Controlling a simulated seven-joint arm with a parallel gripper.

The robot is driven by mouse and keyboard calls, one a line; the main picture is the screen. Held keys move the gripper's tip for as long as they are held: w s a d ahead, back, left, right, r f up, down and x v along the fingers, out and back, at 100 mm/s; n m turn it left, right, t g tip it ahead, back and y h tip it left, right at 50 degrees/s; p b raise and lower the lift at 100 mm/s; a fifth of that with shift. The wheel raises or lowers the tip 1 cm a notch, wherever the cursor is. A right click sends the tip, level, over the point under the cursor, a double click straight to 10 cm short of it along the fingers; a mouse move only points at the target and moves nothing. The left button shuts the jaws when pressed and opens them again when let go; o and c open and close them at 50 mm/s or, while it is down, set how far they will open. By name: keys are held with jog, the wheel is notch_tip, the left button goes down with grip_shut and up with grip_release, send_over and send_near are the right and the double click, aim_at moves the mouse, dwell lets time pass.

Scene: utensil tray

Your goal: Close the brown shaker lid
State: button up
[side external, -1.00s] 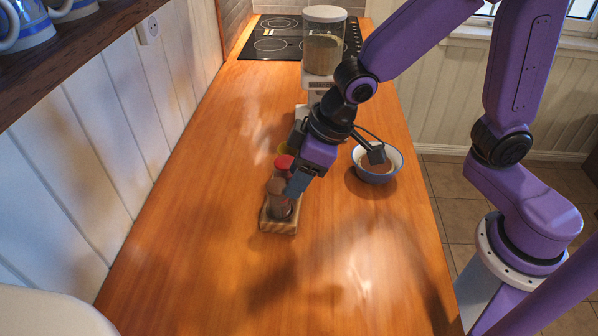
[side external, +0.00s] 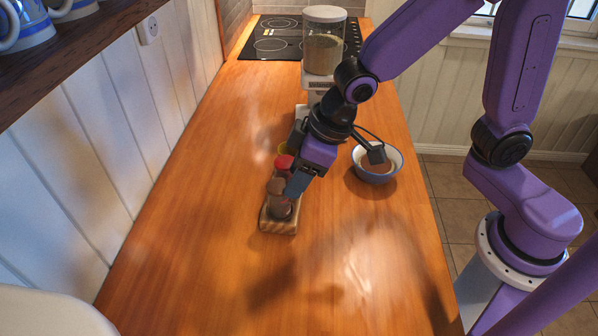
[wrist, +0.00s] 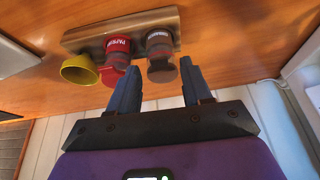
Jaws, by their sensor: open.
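The brown shaker (side external: 281,207) stands at the near end of a wooden rack (side external: 278,227). Its brown lid (side external: 275,186) shows behind and above the body; its exact angle is hard to tell. In the wrist view the brown shaker (wrist: 159,45) is labelled, with its lid (wrist: 162,72) toward the fingers. My gripper (side external: 290,186) is open, with its fingers close to the lid. In the wrist view my gripper (wrist: 160,68) has one fingertip on each side of the lid. I cannot tell whether either finger touches it. My fingers hide part of the shaker in the side view.
A red shaker (wrist: 117,46) stands right beside the brown one, with a yellow one (wrist: 79,70) beyond it. A blue-rimmed bowl (side external: 376,174) is to the right. A glass jar (side external: 323,52) is at the back. The counter in front is clear.

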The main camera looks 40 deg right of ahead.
jog(key=v, duration=1.7)
jog(key=shift+r, duration=0.2)
jog(key=shift+s, duration=0.1)
jog(key=s+d+f+n+g+h, duration=0.2)
jog(key=s+d+f+n+g, duration=0.1)
jog(key=s+d+f, duration=0.9)
jog(key=shift+s+d+f+n+h, duration=0.3)
jog(key=shift+s+d+f+n, duration=0.15)
jog(key=shift+f+n, duration=0.4)
jog(key=shift+f, duration=0.1)
